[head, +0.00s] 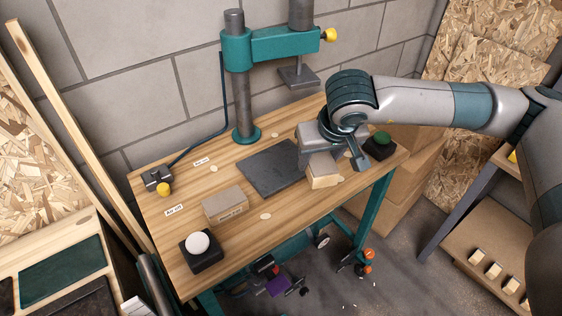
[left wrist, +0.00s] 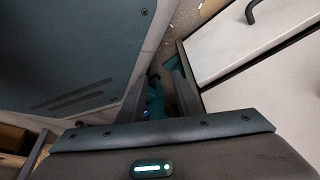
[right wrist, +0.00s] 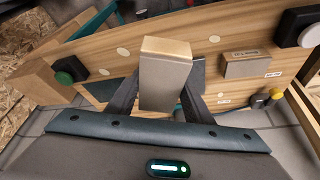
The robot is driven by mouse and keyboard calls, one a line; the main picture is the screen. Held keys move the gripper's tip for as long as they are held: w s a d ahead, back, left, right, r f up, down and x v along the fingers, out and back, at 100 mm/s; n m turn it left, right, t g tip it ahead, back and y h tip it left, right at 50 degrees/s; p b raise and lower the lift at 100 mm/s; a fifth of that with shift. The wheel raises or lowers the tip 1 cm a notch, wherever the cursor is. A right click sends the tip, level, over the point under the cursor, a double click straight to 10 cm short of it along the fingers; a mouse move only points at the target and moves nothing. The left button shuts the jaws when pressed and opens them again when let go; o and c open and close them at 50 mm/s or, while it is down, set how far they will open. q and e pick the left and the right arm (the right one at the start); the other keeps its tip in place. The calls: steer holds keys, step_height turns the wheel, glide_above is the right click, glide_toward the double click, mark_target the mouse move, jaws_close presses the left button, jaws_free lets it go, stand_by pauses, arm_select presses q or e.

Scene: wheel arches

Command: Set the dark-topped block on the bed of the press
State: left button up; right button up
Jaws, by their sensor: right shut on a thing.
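My right gripper (head: 318,155) is shut on a wooden block (head: 323,172), seen at the right edge of the press bed. In the right wrist view the block (right wrist: 164,82) stands between the two fingers, with a grey-brown face towards the camera and a paler tan end. I cannot tell whether it touches the table. The press bed (head: 266,168) is a flat dark plate on the table; my right gripper hides its right end. The press ram (head: 298,76) hangs above and behind. My left gripper (left wrist: 160,95) shows only in its wrist view, open and empty.
Another block (head: 225,205) with a label stands left of the bed on the wooden table (head: 290,215). A white button (head: 197,244) on a dark base is at front left, a green button (head: 381,138) at right.

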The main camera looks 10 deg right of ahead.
arm_select(q)
steer(key=shift+s+a, duration=0.1)
steer(key=shift+s, duration=0.05)
arm_select(e)
steer(key=shift+a, duration=0.15)
